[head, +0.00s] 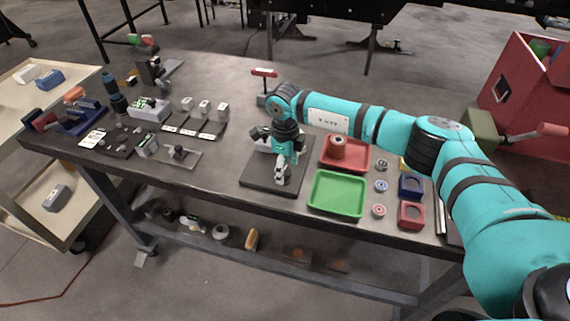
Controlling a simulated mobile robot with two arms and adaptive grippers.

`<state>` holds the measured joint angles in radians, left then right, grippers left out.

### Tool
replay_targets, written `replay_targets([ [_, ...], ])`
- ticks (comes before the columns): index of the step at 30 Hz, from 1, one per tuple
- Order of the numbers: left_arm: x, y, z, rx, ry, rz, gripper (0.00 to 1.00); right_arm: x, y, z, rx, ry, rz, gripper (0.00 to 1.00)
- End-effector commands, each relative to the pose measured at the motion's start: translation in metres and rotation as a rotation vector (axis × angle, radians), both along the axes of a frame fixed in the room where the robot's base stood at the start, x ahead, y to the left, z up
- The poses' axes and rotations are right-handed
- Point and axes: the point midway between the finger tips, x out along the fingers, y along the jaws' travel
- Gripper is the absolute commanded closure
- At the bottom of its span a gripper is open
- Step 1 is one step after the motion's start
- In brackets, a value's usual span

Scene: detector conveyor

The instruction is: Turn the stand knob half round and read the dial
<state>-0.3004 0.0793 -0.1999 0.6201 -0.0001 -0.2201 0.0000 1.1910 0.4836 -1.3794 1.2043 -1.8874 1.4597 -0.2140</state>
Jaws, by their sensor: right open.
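My right arm reaches in from the right, and its gripper (282,172) points down over a dark base plate (255,178) at the front middle of the bench. The jaws are open, close above or around a small light grey part on the plate. I cannot tell whether they touch it. The stand's knob and dial cannot be made out clearly; the gripper and wrist cover much of that area. A pale block partly shows behind the gripper. My left gripper is not in view.
To the right stand a green tray (337,193), a red tray (361,159) with a brown-red cylinder, and small blue and red blocks. To the left are dark mats with grey blocks and a blue fixture (84,117). A red-handled part (264,73) stands behind my gripper.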

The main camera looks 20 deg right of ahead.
Motion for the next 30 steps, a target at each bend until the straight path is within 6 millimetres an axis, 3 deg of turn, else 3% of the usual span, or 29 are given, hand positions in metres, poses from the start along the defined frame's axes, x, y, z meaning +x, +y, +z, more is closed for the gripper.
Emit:
replay_targets([
  [11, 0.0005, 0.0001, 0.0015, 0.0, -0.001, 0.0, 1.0, -0.0002, -0.0001, -0.0062, 0.0, 0.0, 0.0, 0.4],
  [23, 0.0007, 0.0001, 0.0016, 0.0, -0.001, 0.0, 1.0, -0.0001, -0.0002, -0.0056, 0.0, 0.0, 0.0, 0.92],
  [30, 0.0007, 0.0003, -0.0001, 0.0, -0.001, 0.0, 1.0, 0.0, -0.0004, -0.006, 0.0, 0.0, -0.016, 0.94],
])
